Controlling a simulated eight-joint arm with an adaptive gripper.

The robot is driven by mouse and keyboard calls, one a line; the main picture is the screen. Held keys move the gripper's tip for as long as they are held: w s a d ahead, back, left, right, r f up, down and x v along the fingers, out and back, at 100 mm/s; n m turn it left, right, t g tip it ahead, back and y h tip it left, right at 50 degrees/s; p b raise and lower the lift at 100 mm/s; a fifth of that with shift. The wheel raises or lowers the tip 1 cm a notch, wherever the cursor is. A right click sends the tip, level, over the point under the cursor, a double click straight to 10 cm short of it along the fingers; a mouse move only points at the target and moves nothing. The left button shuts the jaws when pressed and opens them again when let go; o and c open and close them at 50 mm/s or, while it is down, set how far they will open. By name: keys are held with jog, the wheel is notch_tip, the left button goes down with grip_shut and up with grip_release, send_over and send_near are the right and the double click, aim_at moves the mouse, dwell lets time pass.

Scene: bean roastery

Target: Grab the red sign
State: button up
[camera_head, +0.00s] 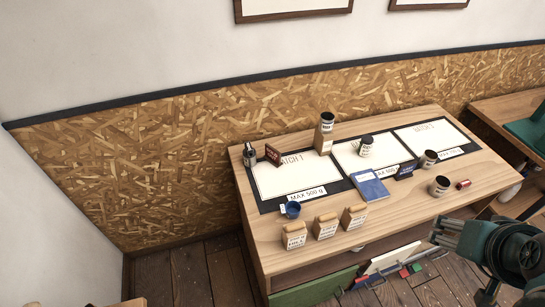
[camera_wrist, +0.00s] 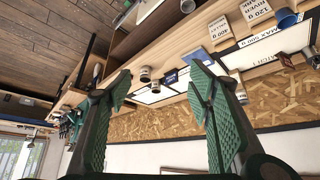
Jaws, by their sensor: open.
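The red sign (camera_head: 273,155), small and dark red with pale lettering, stands tilted on the left mat of the wooden table, just right of a small grey metal device (camera_head: 249,155). In the wrist view a dark reddish piece near the right edge appears to be the same sign (camera_wrist: 287,59), but it is small there. My gripper (camera_head: 445,232) is at the lower right in the head view, off the table's right front side and far from the sign. In the wrist view my gripper (camera_wrist: 160,78) has its green fingers wide apart with nothing between them.
A small red cylinder (camera_head: 463,184) lies at the right.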

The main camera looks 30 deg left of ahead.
jog(key=c, duration=0.9)
jog(key=shift+w, duration=0.1)
